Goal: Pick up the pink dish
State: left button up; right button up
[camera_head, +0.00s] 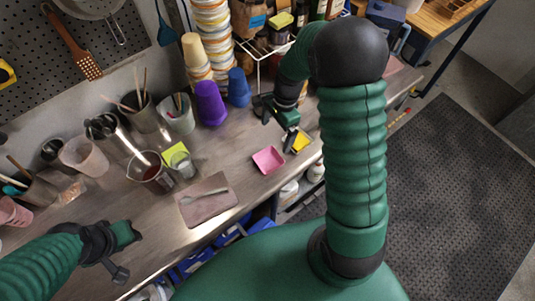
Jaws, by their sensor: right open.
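The small square pink dish (268,160) sits on the metal worktop near its front edge, right of the middle of the bench. My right gripper (279,121) is above and just behind the dish, apart from it, with open and empty jaws. My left gripper (128,236) is over the front left part of the worktop, well away from the dish. Its fingers are too small and dark to tell whether they are open.
A yellow dish (300,143) is right of the pink dish, close to my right gripper. A grey-brown board (207,201) with a light utensil lies to the left. Purple (210,103) and blue (238,88) cups, a wire rack and several tool-filled containers stand behind.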

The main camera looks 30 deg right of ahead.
notch_tip(320, 180, down, 4)
jog(key=p, duration=0.1)
send_over(268, 162)
jog(key=d, duration=0.1)
notch_tip(268, 162, down, 7)
jog(key=shift+d, duration=0.1)
jog(key=shift+f+p, duration=0.3)
jog(key=shift+p, duration=0.15)
jog(key=f, duration=0.2)
jog(key=f+p, duration=0.1)
jog(key=shift+s+a+f, duration=0.2)
jog(key=shift+a+f, duration=0.15)
jog(key=shift+a, duration=0.05)
jog(key=shift+w+f, duration=0.1)
jog(key=shift+f, duration=0.15)
pick_arm(q)
jog(key=v, duration=0.3)
jog(key=shift+w+r, duration=0.2)
jog(key=shift+w, duration=0.1)
pick_arm(e)
jog(key=shift+w+f, duration=0.1)
jog(key=shift+w, duration=0.05)
pick_arm(q)
jog(key=shift+s+f, duration=0.1)
jog(key=shift+s, duration=0.05)
pick_arm(e)
jog(key=c, duration=1.3)
